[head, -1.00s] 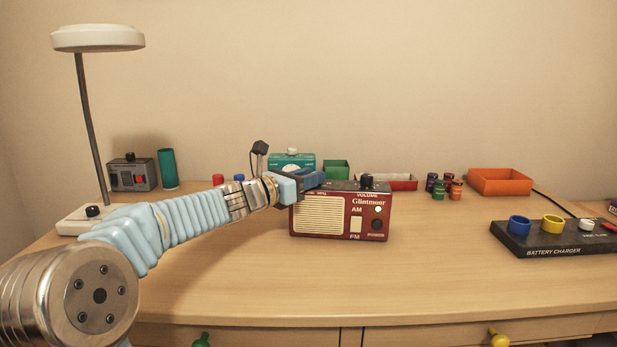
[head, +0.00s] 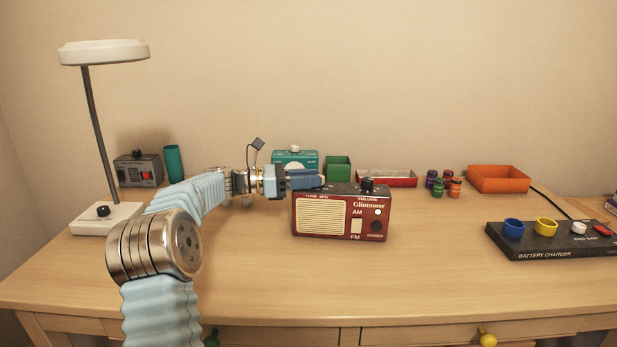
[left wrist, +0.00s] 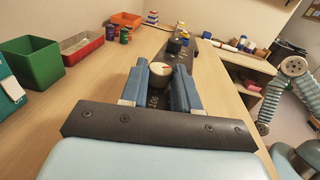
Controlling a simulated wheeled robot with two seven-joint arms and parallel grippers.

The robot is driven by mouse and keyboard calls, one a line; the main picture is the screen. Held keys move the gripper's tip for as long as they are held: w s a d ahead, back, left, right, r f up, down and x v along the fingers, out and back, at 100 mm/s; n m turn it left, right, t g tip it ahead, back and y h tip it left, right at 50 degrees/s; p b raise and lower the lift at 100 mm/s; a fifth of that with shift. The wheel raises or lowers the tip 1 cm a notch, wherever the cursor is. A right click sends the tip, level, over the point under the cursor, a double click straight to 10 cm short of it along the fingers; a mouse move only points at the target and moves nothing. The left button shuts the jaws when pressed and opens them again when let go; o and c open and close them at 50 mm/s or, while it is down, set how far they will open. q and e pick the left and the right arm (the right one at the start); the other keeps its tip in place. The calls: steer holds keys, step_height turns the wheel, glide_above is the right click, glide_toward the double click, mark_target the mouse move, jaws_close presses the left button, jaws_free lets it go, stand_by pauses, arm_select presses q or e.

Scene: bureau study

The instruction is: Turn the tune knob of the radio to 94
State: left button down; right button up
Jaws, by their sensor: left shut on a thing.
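The dark red Glintmoor radio (head: 325,215) stands upright on the desk, its cream speaker grille facing me. My left gripper (head: 316,182) reaches in from the left at the back left of its top. In the left wrist view, my left gripper (left wrist: 160,85) is shut on the tune knob (left wrist: 159,78), with one blue finger on each side. The knob has a pale top and a small red mark. Pale digits show on the radio top between the fingers, partly hidden, so the dial setting is not clear. The black volume knob (head: 367,185) stands farther right.
Behind the radio stand a teal timer-like box (head: 295,160), a green bin (head: 338,168) and a red tray (head: 388,178). An orange tray (head: 498,179) and several small batteries (head: 438,184) are to the right. A black battery charger (head: 550,240) lies front right. A lamp (head: 106,216) stands left.

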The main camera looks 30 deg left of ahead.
arm_select(q)
steer(key=shift+m+g+h, duration=0.3)
steer(key=shift+m+g, duration=0.1)
steer(key=c, duration=1.1)
jaws_free()
steer(key=shift+w, duration=0.1)
steer(key=v, duration=1.4)
